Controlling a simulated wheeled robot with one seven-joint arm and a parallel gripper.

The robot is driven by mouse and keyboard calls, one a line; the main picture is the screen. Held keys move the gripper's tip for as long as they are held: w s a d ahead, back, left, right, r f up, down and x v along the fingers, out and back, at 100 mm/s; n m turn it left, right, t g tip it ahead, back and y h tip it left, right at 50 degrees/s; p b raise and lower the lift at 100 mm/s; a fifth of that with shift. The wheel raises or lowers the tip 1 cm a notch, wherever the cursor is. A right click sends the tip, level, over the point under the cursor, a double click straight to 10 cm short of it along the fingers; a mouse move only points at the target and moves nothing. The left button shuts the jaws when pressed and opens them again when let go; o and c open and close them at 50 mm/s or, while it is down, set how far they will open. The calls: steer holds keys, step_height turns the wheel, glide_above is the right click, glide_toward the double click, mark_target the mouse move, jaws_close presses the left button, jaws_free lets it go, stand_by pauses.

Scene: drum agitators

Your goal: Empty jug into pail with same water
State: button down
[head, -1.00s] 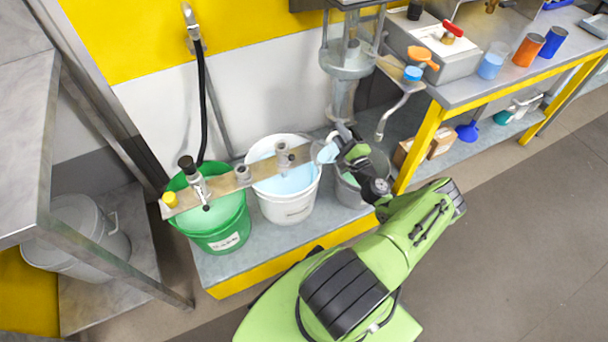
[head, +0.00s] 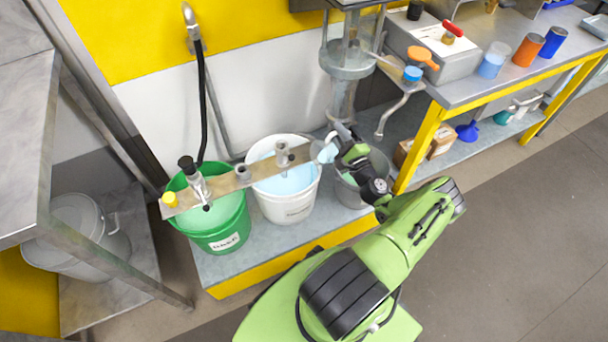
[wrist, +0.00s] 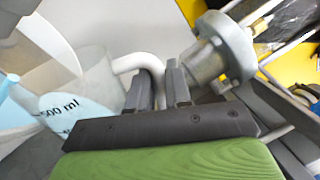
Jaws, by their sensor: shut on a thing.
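A clear jug (head: 326,153) with light blue water is in my gripper (head: 345,142), between the white pail and the grey pail. In the wrist view the jug (wrist: 92,98) shows a 500 ml mark and looks tilted, and my gripper (wrist: 160,88) is shut on its white handle (wrist: 138,64). The white pail (head: 287,205) holds light blue water that looks like the jug's. The green pail (head: 222,233) holds green water. The grey pail (head: 347,193) is partly hidden by my arm, with pale greenish liquid inside. I see no stream from the jug.
A metal bar (head: 222,185) with fittings crosses above the green and white pails. A glass column (head: 345,95) and a bent spout (head: 390,117) stand behind my gripper. A yellow-framed bench (head: 425,140) with cups is at the right. Open floor lies at the lower right.

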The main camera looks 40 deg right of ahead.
mark_target(326, 143)
steer(key=shift+w+a+r+n, duration=0.15)
steer(key=shift+a+r+n, duration=0.45)
steer(key=shift+n, duration=0.3)
stand_by(1.4)
steer(key=shift+w+a+r+n+y+p, duration=0.15)
steer(key=shift+a+r+n+y+p, duration=0.1)
steer(key=shift+a+n+p, duration=0.4)
steer(key=shift+w+a+r+n+y+p, duration=0.15)
steer(key=shift+a+r+n+y+p, duration=0.15)
steer(key=shift+a+p, duration=0.5)
stand_by(0.7)
steer(key=shift+a+r+n+t, duration=0.2)
steer(key=shift+a+n+t, duration=0.1)
steer(key=shift+a+n, duration=0.3)
